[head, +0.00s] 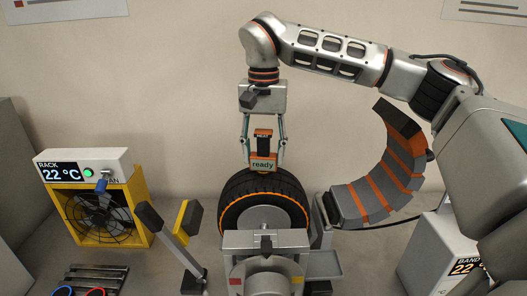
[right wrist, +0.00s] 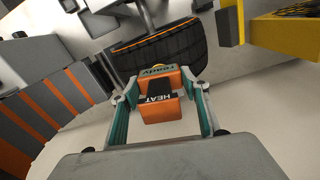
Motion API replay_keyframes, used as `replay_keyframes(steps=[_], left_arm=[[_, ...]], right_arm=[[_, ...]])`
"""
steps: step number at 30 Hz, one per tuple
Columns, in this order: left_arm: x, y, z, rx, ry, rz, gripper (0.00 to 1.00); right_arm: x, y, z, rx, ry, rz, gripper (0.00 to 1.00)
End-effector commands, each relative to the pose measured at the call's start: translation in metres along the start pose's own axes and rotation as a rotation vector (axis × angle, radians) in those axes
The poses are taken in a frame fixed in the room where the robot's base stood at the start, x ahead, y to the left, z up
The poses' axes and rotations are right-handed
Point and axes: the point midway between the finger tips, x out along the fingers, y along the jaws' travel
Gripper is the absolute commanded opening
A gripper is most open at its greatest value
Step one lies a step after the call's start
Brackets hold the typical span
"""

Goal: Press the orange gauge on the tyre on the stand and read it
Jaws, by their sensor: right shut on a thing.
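The orange gauge (head: 263,163) shows "ready" on its face and has a dark upper part. In the right wrist view the gauge (right wrist: 159,106) carries a black "HEAT" label. My right gripper (head: 263,150) points down and is shut on the gauge, one finger on each side. The tyre (head: 240,190), black with an orange line, stands upright on the grey stand (head: 265,240). The gauge is at the tyre's top edge; I cannot tell whether they touch. The tyre also shows in the right wrist view (right wrist: 175,48). My left gripper is out of view.
A curved dark band with orange stripes (head: 378,185) stands right of the tyre. A "BAND" box (head: 440,250) is at lower right. A dark rack (head: 95,275) lies front left.

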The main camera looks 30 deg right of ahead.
Motion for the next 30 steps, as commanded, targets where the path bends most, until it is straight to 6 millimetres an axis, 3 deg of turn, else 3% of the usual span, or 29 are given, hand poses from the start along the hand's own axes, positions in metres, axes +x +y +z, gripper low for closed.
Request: replay_keyframes(steps=[30], left_arm=[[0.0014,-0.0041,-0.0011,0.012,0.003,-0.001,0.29]], right_arm=[[0.0072,0.0001,-0.0003,0.0,0.001,0.0,0.27]])
